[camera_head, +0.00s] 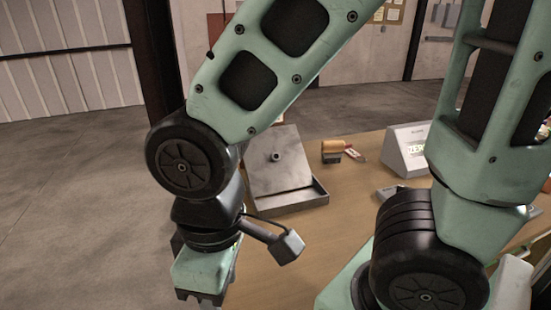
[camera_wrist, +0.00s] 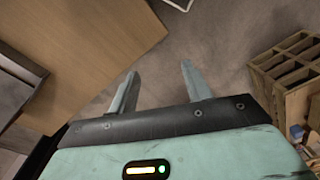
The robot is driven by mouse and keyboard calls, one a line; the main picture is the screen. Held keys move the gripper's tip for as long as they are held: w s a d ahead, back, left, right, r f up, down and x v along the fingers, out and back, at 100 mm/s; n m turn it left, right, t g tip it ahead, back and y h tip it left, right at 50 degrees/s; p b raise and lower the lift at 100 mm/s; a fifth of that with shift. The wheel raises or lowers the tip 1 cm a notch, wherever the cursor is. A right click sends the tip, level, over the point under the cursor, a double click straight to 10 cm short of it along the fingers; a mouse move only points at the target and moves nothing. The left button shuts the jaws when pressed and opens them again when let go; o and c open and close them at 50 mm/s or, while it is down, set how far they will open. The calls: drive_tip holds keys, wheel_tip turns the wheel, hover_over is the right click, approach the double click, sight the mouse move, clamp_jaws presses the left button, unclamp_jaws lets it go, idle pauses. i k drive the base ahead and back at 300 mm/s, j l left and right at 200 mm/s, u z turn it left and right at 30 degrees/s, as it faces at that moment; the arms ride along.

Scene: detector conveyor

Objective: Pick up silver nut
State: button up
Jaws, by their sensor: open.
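I cannot make out a silver nut for certain in either view. A small dark round piece (camera_head: 277,156) sits on the grey plate (camera_head: 290,178) of a metal box or tray on the table; whether it is a nut or a fixed knob I cannot tell. My gripper (camera_wrist: 160,68) is open and empty in the wrist view, with its two fingers apart over bare floor beside the table edge. In the head view my gripper (camera_head: 208,298) is at the bottom, left of and nearer than the metal box, partly cut off by the frame.
The wooden table (camera_head: 345,205) holds a small brown-and-black object (camera_head: 332,151), a red-and-white item (camera_head: 354,153) and a white display box (camera_head: 405,150). A wooden slotted crate (camera_wrist: 287,68) stands at the right of the wrist view. Open floor lies left of the table.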

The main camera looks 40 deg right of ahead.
sight(276, 156)
drive_tip(key=j+z, duration=0.15)
drive_tip(key=j, duration=0.35)
drive_tip(key=k+j+z, duration=0.15)
drive_tip(key=j, duration=0.35)
drive_tip(key=j+z, duration=0.1)
drive_tip(key=j, duration=0.4)
drive_tip(key=k+j+z, duration=0.15)
drive_tip(key=j, duration=0.35)
drive_tip(key=i+j+z, duration=0.15)
drive_tip(key=j+z, duration=0.15)
drive_tip(key=j, duration=0.4)
drive_tip(key=j+z, duration=0.3)
drive_tip(key=j, duration=0.35)
drive_tip(key=i+j+z, duration=0.6)
drive_tip(key=j, duration=0.35)
drive_tip(key=i+j+z, duration=0.45)
drive_tip(key=i+j, duration=0.65)
drive_tip(key=i, duration=0.1)
